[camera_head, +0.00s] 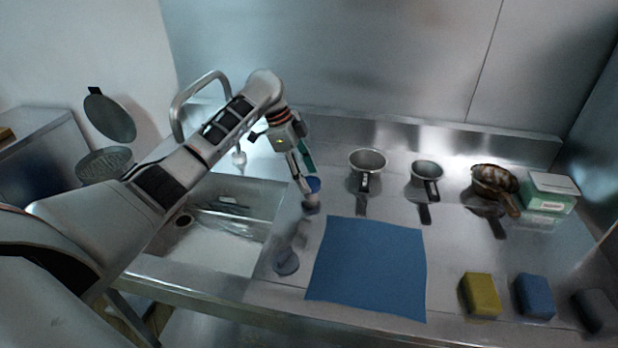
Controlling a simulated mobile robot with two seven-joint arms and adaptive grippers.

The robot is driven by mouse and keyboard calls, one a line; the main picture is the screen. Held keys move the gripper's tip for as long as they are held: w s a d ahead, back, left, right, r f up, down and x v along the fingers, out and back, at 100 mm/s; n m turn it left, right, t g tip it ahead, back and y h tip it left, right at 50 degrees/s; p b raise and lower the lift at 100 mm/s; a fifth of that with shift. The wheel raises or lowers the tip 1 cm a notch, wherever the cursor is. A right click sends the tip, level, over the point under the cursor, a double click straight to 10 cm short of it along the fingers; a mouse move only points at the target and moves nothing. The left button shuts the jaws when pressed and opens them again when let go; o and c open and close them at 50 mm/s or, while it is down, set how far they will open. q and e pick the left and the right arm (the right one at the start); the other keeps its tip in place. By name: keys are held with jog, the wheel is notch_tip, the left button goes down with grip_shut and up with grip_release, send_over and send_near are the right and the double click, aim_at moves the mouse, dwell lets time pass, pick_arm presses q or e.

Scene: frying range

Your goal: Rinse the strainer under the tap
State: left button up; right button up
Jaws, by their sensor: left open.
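Three round handled vessels stand in a row along the back of the counter: a larger grey one (368,160), a smaller grey one (427,171) and one with brown matter in its bowl (493,180). I cannot tell which of them is the strainer. The curved metal tap (186,98) rises behind the sink (225,245), partly behind my left arm. My right gripper is out of view.
A blue mat (368,268) lies on the counter right of the sink. Yellow (481,294), blue (535,295) and dark (594,310) blocks lie at the front right. A green-and-white box (551,190) stands at the back right. A grey-blue round item (286,263) stands near the sink's right edge.

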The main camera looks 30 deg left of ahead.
pick_arm(q)
jog(key=shift+w+d+f, duration=0.1)
jog(key=shift+d+f, duration=0.15)
jog(key=shift+f, duration=0.4)
jog(key=c, duration=1.1)
jog(key=shift+n, duration=0.3)
jog(key=n+t, duration=0.1)
jog(key=n, duration=0.2)
jog(key=shift+y, duration=0.3)
jog(key=shift+d+n+t+y, duration=0.1)
jog(key=shift+n+t+y, duration=0.25)
jog(key=shift+n, duration=0.8)
jog(key=shift+d+n+t+y, duration=0.15)
jog(key=shift+n+t, duration=0.3)
jog(key=shift+n, duration=0.7)
jog(key=shift+a, duration=0.1)
